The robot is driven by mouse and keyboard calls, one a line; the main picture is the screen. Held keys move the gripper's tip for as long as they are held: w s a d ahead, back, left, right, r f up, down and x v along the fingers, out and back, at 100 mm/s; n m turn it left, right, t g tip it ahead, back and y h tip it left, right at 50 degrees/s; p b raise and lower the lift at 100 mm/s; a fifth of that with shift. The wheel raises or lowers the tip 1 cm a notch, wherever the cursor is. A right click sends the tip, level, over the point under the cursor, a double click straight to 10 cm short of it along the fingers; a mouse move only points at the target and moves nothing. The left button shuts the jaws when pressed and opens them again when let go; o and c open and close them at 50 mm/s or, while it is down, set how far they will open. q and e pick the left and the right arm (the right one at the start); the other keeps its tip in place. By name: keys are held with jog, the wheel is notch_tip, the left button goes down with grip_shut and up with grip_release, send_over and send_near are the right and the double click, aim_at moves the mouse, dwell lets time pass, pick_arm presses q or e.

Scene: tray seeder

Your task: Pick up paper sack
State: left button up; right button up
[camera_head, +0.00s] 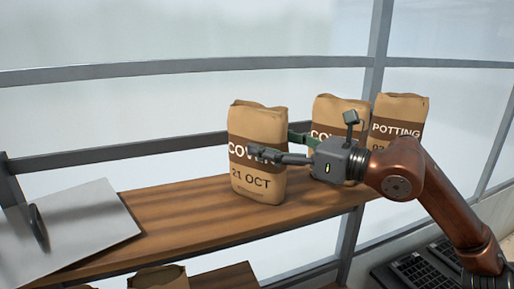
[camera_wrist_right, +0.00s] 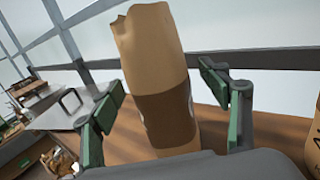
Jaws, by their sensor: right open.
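A tan paper sack (camera_head: 258,120) with a brown band and the print "21 OCT" stands upright on the wooden shelf. My right gripper (camera_head: 272,145) reaches in from the right with its fingers on either side of this sack, one across its printed front and one at its back right edge. In the right wrist view the sack (camera_wrist_right: 155,50) stands between the two open green-padded fingers of the right gripper (camera_wrist_right: 160,115), with a gap visible to the right finger. Two more sacks, one (camera_head: 335,107) partly behind the gripper and a "POTTING" sack (camera_head: 400,110), stand to the right. My left gripper is not in view.
The wooden shelf (camera_head: 180,220) has bare room left of the sack. A grey board (camera_head: 85,225) with a dark object (camera_head: 38,222) lies at the left. More sacks (camera_head: 160,278) show below the shelf. Metal rails (camera_head: 150,72) run behind, and dark trays (camera_head: 415,268) lie at lower right.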

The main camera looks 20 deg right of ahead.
jog(key=p+x, duration=0.2)
jog(key=x, duration=0.1)
jog(key=shift+a+r, duration=0.1)
jog(key=shift+r, duration=0.05)
jog(key=shift+w+a, duration=0.2)
jog(key=shift+w, duration=0.15)
jog(key=shift+d, duration=0.1)
jog(key=shift+c, duration=0.9)
grip_shut()
